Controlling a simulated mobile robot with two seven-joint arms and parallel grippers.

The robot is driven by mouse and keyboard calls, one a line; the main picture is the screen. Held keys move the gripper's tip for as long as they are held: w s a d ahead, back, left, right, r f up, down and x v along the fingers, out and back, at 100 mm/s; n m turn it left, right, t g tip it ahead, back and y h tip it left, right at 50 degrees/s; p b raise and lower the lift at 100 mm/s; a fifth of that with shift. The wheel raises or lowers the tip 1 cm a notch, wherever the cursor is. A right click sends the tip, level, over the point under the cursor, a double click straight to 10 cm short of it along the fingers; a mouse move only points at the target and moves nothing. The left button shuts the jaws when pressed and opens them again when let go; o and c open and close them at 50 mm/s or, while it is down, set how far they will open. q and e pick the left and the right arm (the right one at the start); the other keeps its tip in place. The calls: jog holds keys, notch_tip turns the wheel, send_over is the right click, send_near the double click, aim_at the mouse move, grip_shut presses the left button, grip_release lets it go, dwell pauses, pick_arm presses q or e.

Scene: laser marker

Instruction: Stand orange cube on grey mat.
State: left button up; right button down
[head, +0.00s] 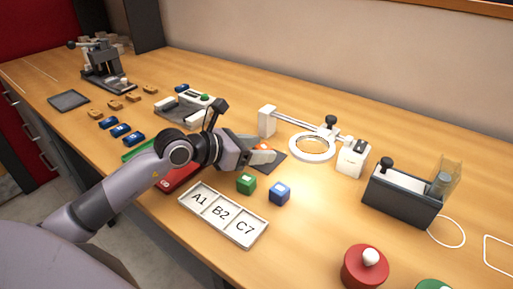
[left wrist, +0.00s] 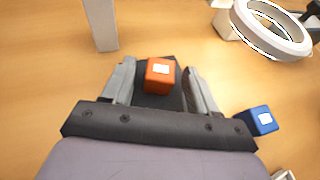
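The orange cube (head: 264,147) has a pale label on top and is partly hidden behind my left gripper in the head view. In the left wrist view the orange cube (left wrist: 158,78) appears to sit on the dark grey mat (left wrist: 150,101). The mat (head: 279,160) also shows beside the gripper in the head view. My left gripper (left wrist: 160,82) is open, with one finger on each side of the cube and a visible gap to both. It (head: 258,152) is low over the mat in the head view. My right gripper is not in view.
A green cube (head: 246,184) and a blue cube (head: 279,192) stand near the mat, behind the A1/B2/C7 tray (head: 252,233). A ring magnifier (head: 312,157) stands just right of the mat. A red tray (head: 180,179) lies under my arm.

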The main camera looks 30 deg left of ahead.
pick_arm(q)
jog(key=shift+r, duration=0.1)
jog(key=shift+s+r, duration=0.1)
jog(key=shift+r, duration=0.05)
jog(key=v, duration=0.9)
jog(key=shift+s+a+b, duration=0.1)
jog(key=shift+s+b, duration=0.1)
jog(key=shift+b, duration=0.15)
jog(key=shift+v, duration=1.2)
